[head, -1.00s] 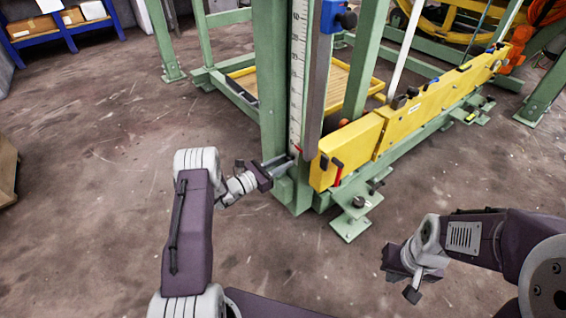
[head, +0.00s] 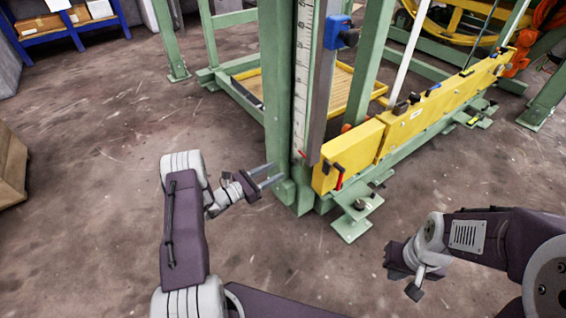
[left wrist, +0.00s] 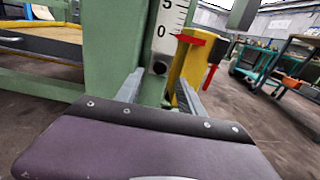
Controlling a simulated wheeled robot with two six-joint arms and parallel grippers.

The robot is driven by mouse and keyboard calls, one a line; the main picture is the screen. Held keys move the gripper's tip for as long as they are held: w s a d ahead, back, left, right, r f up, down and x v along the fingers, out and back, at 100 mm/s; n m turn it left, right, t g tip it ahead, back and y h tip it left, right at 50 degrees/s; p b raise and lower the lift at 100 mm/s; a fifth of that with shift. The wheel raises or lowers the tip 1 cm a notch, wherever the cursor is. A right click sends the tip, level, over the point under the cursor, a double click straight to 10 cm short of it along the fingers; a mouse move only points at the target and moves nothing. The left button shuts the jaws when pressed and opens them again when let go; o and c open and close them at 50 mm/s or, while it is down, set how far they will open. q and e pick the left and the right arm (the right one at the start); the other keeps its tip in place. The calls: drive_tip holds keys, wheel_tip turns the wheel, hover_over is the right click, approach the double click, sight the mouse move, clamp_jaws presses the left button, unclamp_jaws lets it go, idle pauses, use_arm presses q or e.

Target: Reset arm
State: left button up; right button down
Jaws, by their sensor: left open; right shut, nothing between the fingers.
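My left gripper (head: 268,175) is open and empty, just left of the foot of the green upright post (head: 278,95). In the left wrist view its two fingers (left wrist: 158,90) stand apart, pointing at the post's lower end and the ruler scale (left wrist: 170,22). The scale also shows in the head view (head: 303,75), running up the post. A small red pointer (left wrist: 190,39) sits near the zero mark. My right gripper (head: 408,285) is shut and empty, low above the floor at the right, apart from the frame.
A yellow beam (head: 420,120) with a red handle (head: 339,176) at its near end runs back right along the green frame. A blue clamp (head: 338,32) sits high on the post. A blue shelf with boxes (head: 68,28) stands far left.

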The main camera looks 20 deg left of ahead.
use_arm(q)
drive_tip(key=v, duration=0.2)
drive_tip(key=shift+s+a, duration=0.2)
drive_tip(key=shift+s, duration=0.1)
